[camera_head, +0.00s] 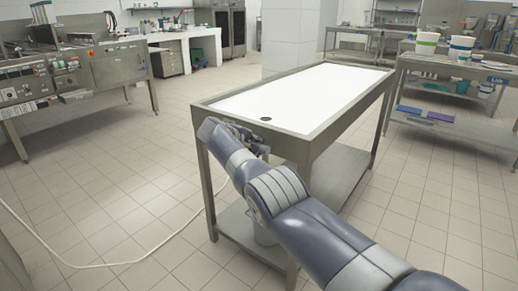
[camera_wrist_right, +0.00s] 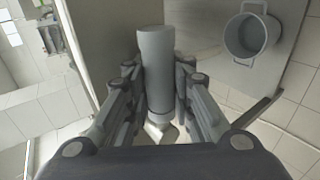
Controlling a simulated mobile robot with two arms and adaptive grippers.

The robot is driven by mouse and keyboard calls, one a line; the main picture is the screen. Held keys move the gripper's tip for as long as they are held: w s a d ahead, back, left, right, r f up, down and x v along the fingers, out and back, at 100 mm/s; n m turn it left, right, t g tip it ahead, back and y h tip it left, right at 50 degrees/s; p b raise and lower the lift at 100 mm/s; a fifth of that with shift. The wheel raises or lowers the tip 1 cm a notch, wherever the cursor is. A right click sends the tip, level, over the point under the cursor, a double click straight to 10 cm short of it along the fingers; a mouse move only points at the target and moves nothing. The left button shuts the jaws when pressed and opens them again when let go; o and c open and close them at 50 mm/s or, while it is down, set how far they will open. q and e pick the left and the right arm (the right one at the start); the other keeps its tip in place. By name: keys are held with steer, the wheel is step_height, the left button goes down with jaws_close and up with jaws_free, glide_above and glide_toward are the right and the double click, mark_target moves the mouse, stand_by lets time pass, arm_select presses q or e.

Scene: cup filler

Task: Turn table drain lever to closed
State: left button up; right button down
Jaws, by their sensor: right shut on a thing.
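The work table (camera_head: 213,113) has a white top with a dark drain hole (camera_head: 266,119) near its front left end. My right gripper (camera_head: 262,150) is at the table's near short end, just below the rim. In the right wrist view my right gripper (camera_wrist_right: 156,75) has its fingers on both sides of a grey cylindrical drain part (camera_wrist_right: 157,55) and is shut. A small silver piece (camera_wrist_right: 160,132) shows below the cylinder, between the fingers. I cannot tell the lever apart from the drain part, nor read its setting. My left gripper is out of view.
A grey metal pot (camera_wrist_right: 238,38) stands on the lower shelf (camera_wrist_right: 215,70) beneath the drain end. A white hose (camera_head: 110,263) runs across the floor at left. Another table (camera_head: 450,68) with white tubs stands at right. The tiled floor at left is mostly clear.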

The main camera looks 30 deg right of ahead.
steer(key=shift+a, duration=0.1)
stand_by(0.3)
steer(key=c, duration=1.4)
jaws_free()
steer(key=shift+r, duration=0.1)
steer(key=shift+a, duration=0.15)
steer(key=v, duration=1.1)
steer(key=shift+a+r, duration=0.2)
steer(key=shift+a, duration=0.1)
steer(key=shift+s, duration=0.15)
